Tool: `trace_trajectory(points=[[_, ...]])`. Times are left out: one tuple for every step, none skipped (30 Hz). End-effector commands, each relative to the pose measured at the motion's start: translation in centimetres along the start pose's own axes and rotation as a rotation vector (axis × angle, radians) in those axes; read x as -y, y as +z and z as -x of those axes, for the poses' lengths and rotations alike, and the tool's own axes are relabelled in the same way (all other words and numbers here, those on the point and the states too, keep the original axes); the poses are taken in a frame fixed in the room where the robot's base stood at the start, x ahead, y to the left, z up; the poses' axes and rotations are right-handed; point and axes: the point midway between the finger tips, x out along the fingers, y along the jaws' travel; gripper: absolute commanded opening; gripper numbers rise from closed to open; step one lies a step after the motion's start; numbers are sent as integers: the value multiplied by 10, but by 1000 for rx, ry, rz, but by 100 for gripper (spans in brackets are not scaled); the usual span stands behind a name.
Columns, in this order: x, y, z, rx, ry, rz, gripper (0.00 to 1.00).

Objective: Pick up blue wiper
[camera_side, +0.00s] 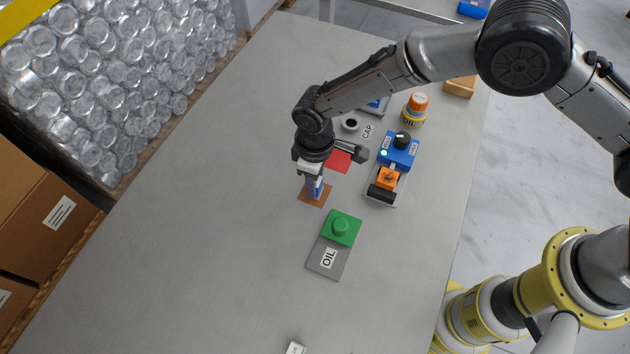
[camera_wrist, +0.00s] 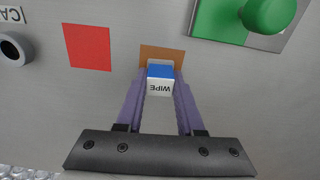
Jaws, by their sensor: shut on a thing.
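The blue wiper (camera_wrist: 160,71) is a small block with a blue face and a white face lettered WIPE, in the middle of the wrist view. My gripper (camera_wrist: 160,88) is shut on it, one purple finger on each side. The wiper is over a brown square patch (camera_wrist: 177,54), which shows behind it. In the side view my gripper (camera_side: 314,182) points down at the brown patch (camera_side: 322,195), with a bit of blue between the fingers. Most of the wiper is hidden there, and I cannot tell whether it touches the patch.
A green block with a knob (camera_side: 340,229) stands on a grey plate lettered OIL in front. A red square (camera_side: 339,162), a blue device with a black knob (camera_side: 398,151) and an orange-capped oil bottle (camera_side: 414,109) are behind and right. The table's left is clear.

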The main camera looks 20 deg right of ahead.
Motion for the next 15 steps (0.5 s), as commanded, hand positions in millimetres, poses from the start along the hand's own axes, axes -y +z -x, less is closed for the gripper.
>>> trace_trajectory(points=[[0,0,3,-2,0,0,0],[0,0,4,-2,0,0,0],[0,-1,7,-2,0,0,0],[0,-1,10,-2,0,0,0],[0,-1,13,-2,0,0,0],[0,-1,18,-3,0,0,0],[0,-1,23,-4,0,0,0],[0,-1,28,-4,0,0,0],[0,0,34,-4,0,0,0],[0,5,38,-2,0,0,0],[1,9,43,-2,0,0,0],[1,15,50,-3,0,0,0],[2,20,56,-2,0,0,0],[2,25,62,-4,0,0,0],[3,32,71,-4,0,0,0]])
